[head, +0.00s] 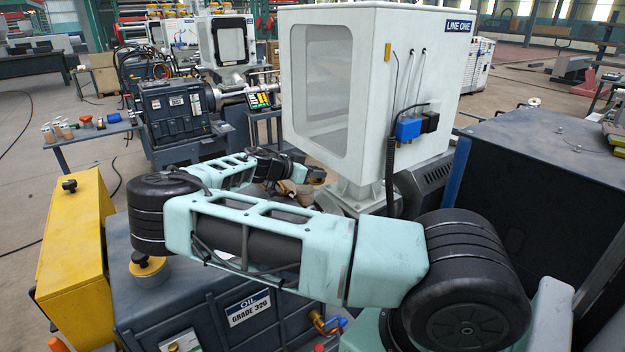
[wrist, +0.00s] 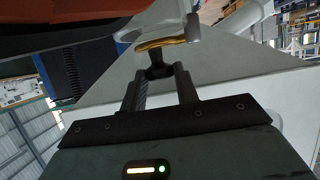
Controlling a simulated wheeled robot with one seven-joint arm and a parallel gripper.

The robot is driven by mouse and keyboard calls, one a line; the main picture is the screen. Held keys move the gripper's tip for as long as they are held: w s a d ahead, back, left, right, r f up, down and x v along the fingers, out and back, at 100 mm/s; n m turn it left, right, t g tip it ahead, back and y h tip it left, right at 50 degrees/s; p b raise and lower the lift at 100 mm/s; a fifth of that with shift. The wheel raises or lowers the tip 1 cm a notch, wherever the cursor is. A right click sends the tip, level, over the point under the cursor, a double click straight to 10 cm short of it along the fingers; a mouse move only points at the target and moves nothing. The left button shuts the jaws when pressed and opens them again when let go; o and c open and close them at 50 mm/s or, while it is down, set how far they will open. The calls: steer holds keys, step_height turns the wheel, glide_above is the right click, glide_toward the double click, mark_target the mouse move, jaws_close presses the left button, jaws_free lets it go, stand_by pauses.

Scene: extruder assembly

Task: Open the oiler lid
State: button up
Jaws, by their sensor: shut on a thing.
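My gripper (wrist: 160,82) is shut on a small black knob (wrist: 159,70) in the wrist view. A thin yellow disc, which looks like the oiler lid (wrist: 163,43), shows nearly edge-on just beyond the knob. Whether the lid sits on an opening or is clear of it I cannot tell. In the head view my gripper (head: 292,170) is beyond my forearm, near the foot of the white machine, with a small brown-yellow piece (head: 317,177) at its tip. The oiler body is not clearly visible there.
A blue-grey oil tank (head: 215,320) with a yellow, black-knobbed cap (head: 149,268) stands in front, beside a yellow cabinet (head: 75,255). The white LINE ONE enclosure (head: 375,110) rises close behind my arm. A dark cabinet (head: 545,170) stands at the right.

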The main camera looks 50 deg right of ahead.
steer(key=n+t+b, duration=0.2)
steer(key=shift+d+f+t, duration=0.15)
steer(key=shift+d+t, duration=0.15)
steer(key=shift+d, duration=0.1)
steer(key=shift+w+d+n+t+b, duration=0.15)
steer(key=shift+d+n+t+b, duration=0.2)
steer(key=shift+n+t+b, duration=0.55)
steer(key=shift+r+t, duration=0.25)
steer(key=shift+t, duration=0.15)
steer(key=o, duration=0.9)
steer(key=shift+o, duration=0.2)
steer(key=shift+a+n, duration=0.3)
steer(key=shift+a, duration=0.2)
steer(key=b+v, duration=0.3)
steer(key=v, duration=1.3)
steer(key=shift+r+b, duration=0.3)
steer(key=shift+b, duration=0.1)
steer(key=shift+a, duration=0.1)
